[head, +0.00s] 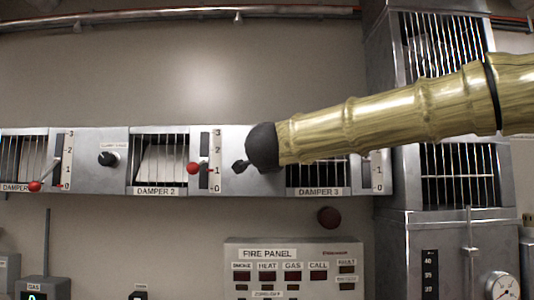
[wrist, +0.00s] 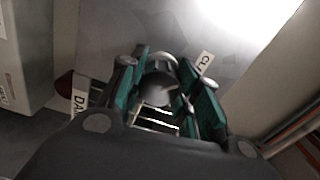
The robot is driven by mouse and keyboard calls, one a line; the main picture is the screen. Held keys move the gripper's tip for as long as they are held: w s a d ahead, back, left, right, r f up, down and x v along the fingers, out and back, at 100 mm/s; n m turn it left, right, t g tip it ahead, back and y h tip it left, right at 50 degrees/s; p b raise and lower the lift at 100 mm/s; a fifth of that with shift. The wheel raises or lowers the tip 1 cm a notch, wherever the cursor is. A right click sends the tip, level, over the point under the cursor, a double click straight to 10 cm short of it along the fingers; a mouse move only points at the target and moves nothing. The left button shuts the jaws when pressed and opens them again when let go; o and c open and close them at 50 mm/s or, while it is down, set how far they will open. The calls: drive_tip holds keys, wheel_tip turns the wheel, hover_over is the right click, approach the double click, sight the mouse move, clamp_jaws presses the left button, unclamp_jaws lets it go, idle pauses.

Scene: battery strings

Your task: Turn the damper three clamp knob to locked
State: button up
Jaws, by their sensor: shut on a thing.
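The damper three clamp knob (wrist: 158,88) is a dark round knob with a pale pointer line, seen in the wrist view between the green-sided fingers of my gripper (wrist: 163,97). The fingers are shut on it. In the head view my gripper (head: 241,166) is at the grey duct face just left of the damper 3 window (head: 318,172). My brass-coloured arm comes in from the right, and its dark wrist hides most of the gripper and the knob. A partly cut-off label (wrist: 205,62) starting "CL" sits beside the knob. The locked mark cannot be read.
The damper 2 lever with a red ball (head: 193,168) is close left of my gripper. Another clamp knob (head: 107,158) is farther left. The fire panel (head: 295,254) is below, with a dark red round device (head: 328,216) above it. A caged duct (head: 458,176) stands right.

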drive_tip(key=shift+n, duration=0.5)
drive_tip(key=o, duration=1)
drive_tip(key=shift+f, duration=0.1)
drive_tip(key=shift+o, duration=0.3)
drive_tip(key=shift+a, duration=0.1)
